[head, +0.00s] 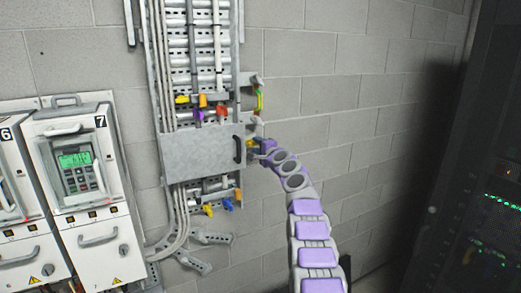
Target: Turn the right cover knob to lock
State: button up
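A grey cover panel (195,153) with a dark handle (237,149) is fixed across the cable ladder at the middle of the head view. My purple and grey arm rises from the bottom right and bends left to the panel's right edge. My gripper (256,146) is at that edge, close to a small yellow part, just right of the dark handle. The gripper is small here, and I cannot tell whether its fingers are open, shut or touching that part. The right cover knob cannot be made out clearly; the gripper may hide it.
Drive unit 7 (85,215) and drive unit 6 (20,215) stand at the left. Coloured clamps (201,102) sit above the panel, with more below it. A dark rack (490,180) with green lights is at the right. The block wall (340,90) between is bare.

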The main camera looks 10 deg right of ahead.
jog(key=shift+s+f+b, duration=0.1)
jog(key=shift+s+b, duration=0.05)
jog(key=shift+b, duration=0.3)
jog(key=b+v, duration=0.3)
jog(key=b, duration=0.2)
jog(key=shift+s+b, duration=0.2)
jog(key=shift+b, duration=0.15)
jog(key=b, duration=0.7)
send_near(257, 145)
jog(key=v, duration=0.7)
jog(key=shift+s+d, duration=0.15)
jog(key=shift+s, duration=0.4)
jog(key=shift+s, duration=0.1)
